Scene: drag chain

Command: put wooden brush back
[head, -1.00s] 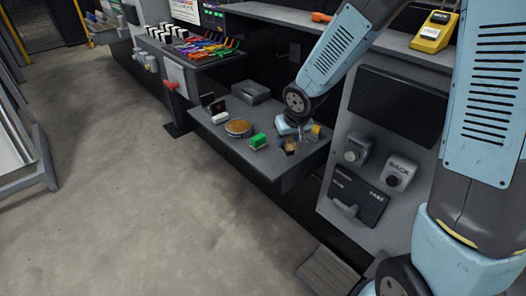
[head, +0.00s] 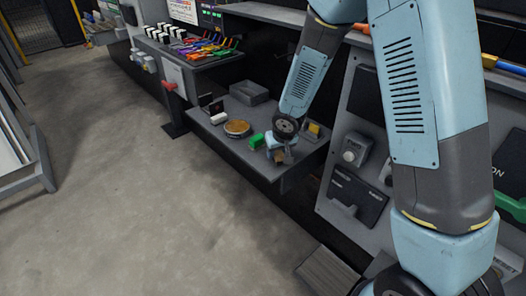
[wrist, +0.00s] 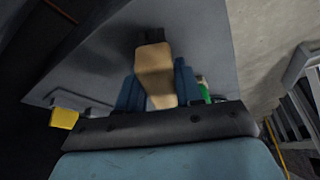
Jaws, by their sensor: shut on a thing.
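The wooden brush (wrist: 155,72), a pale tan block with a dark end, is between the two blue fingers of my gripper (wrist: 158,90) in the wrist view. The fingers are shut on it. In the head view my gripper (head: 277,148) is low over the front right part of the grey shelf (head: 222,132). The brush is small there and partly hidden by the gripper. I cannot tell whether it touches the shelf.
A green block (head: 256,141) is just left of my gripper, with a round tan-topped item (head: 237,128) beyond. A white item (head: 218,118), a grey open box (head: 249,93) and a yellow block (head: 313,130) also stand on the shelf. Control panels are at right.

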